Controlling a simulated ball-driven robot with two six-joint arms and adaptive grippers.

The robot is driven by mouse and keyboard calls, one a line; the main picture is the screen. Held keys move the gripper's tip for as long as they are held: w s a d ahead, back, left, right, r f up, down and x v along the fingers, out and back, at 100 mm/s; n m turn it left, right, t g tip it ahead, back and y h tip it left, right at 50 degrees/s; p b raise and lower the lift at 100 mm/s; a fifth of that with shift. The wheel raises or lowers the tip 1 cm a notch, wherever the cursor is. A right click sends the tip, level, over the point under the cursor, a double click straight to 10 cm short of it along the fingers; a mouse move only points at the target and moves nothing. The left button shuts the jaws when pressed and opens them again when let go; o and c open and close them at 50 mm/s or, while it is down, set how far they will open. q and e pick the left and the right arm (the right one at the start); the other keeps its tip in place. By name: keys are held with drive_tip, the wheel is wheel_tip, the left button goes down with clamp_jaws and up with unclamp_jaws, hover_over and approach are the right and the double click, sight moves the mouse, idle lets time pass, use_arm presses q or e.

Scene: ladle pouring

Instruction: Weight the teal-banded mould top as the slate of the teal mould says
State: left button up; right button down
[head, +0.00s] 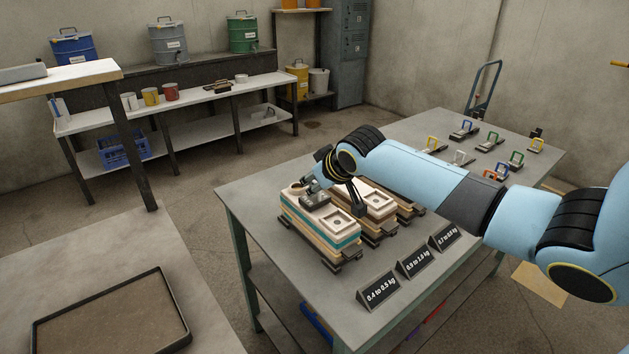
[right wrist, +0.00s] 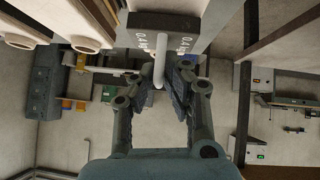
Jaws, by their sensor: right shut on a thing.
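The teal-banded mould (head: 347,246) stands at the left of the row on the grey table, with a pale top and round openings. My right gripper (head: 318,184) is over its far part, shut on the handle of a dark weight (head: 314,201). In the right wrist view the pale handle (right wrist: 159,62) is between the fingers and the dark block (right wrist: 170,22) reads 0.4 kg. The block is at the mould top; I cannot tell whether it rests there. The slate (head: 378,292) nearest the teal mould reads 0.4 to 0.5 kg. My left gripper is not in view.
Other moulds (head: 375,208) stand close behind, partly hidden by my right arm. Two more slates (head: 415,262) (head: 444,238) line the table. Several weights with coloured handles (head: 488,142) sit at the far end. An empty dark-rimmed tray (head: 180,306) lies at lower left.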

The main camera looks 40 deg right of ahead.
drive_tip(key=shift+f, duration=0.2)
idle(0.4)
drive_tip(key=c, duration=1.3)
unclamp_jaws()
drive_tip(key=shift+c, duration=0.2)
drive_tip(key=shift+s, duration=0.1)
drive_tip(key=v, duration=1.2)
